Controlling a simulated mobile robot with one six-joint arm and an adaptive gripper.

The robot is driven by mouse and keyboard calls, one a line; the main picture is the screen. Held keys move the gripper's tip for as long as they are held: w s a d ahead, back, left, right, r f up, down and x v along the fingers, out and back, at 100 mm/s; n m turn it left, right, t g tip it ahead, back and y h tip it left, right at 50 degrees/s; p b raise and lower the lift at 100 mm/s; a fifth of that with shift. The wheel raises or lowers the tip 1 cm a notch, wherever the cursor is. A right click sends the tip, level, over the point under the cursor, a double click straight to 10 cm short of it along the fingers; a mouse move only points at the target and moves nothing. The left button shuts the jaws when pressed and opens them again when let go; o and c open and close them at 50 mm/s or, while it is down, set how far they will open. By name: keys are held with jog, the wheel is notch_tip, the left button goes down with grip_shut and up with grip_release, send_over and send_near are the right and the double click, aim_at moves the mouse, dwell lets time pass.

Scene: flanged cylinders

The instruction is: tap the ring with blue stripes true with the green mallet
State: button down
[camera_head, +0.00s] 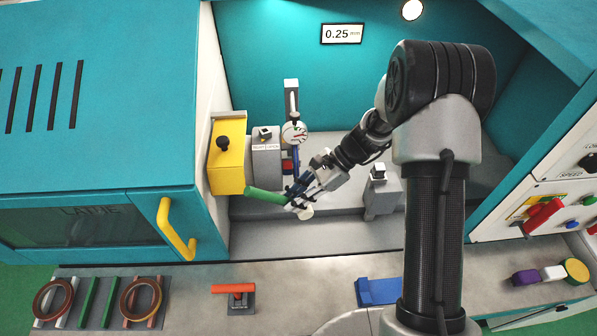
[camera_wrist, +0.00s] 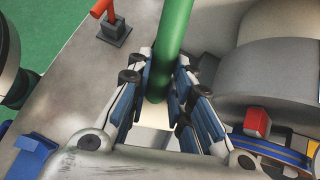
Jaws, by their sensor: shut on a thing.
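My gripper (camera_head: 300,194) is shut on the green mallet (camera_head: 265,195) inside the lathe bay. The mallet's green bar points left from the fingers, and a pale end shows just below them. In the wrist view my gripper (camera_wrist: 165,95) has its fingers on both sides of the green bar (camera_wrist: 173,40). The ring with blue stripes (camera_wrist: 268,148) is partly visible at the lower right there, beside a red block (camera_wrist: 257,122). In the head view only a narrow blue edge (camera_head: 297,157) shows behind my gripper; the rest is hidden. Contact between mallet and ring cannot be seen.
A dial gauge (camera_head: 294,133) stands above the ring; the display (camera_head: 341,34) reads 0.25 mm. A yellow block (camera_head: 228,157) and grey headstock (camera_head: 266,155) stand left, a grey tailstock (camera_head: 381,193) right. The front bench holds a rack with brown rings (camera_head: 53,300) and a blue block (camera_head: 378,291).

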jog(key=shift+f, duration=0.15)
jog(key=shift+w, duration=0.1)
jog(key=w, duration=0.6)
jog(key=shift+b, duration=0.45)
jog(key=shift+w+d, duration=0.1)
jog(key=shift+w, duration=0.3)
dwell(0.8)
jog(key=shift+s+p, duration=0.6)
jog(key=shift+s, duration=2.9)
jog(key=shift+s, duration=0.1)
